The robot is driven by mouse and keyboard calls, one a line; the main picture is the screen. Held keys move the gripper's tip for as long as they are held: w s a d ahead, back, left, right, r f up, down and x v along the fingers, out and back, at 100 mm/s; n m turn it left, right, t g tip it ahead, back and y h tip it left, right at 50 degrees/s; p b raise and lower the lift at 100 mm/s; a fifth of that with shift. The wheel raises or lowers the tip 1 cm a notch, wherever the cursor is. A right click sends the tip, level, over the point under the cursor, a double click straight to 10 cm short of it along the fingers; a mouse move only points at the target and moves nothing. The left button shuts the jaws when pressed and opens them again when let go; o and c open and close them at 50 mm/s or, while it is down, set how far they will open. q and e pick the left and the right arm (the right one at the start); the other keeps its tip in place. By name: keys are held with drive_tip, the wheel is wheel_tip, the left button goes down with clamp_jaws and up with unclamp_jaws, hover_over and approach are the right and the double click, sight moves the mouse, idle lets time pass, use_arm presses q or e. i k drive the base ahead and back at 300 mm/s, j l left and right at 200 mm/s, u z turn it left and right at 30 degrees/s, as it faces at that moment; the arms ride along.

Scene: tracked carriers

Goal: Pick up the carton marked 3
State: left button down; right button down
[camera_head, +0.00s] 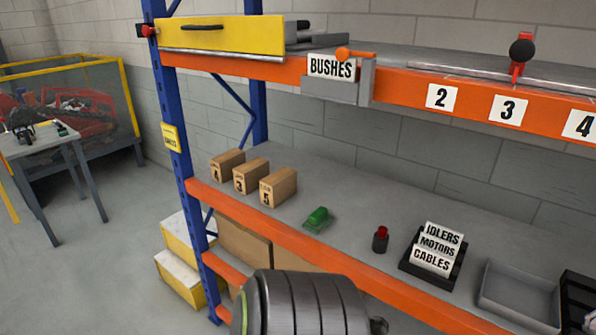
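Three small brown cartons stand in a row at the left end of the grey middle shelf (345,190). The carton marked 3 (251,176) is the middle one, upright, with its label facing the front edge. The carton to its left (227,165) appears marked 4, and the carton to its right (278,187) appears marked 5. The gaps between them are narrow. Neither of my grippers shows in the head view, and nothing touches the cartons.
A blue upright (183,165) stands left of the cartons. The orange upper beam (400,90) runs above. A green part (318,218), a dark red-topped item (381,240) and a sign holder (435,255) stand further right. A dark ribbed cylinder (312,303) fills the bottom foreground.

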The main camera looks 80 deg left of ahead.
sight(247, 176)
drive_tip(key=u, duration=3)
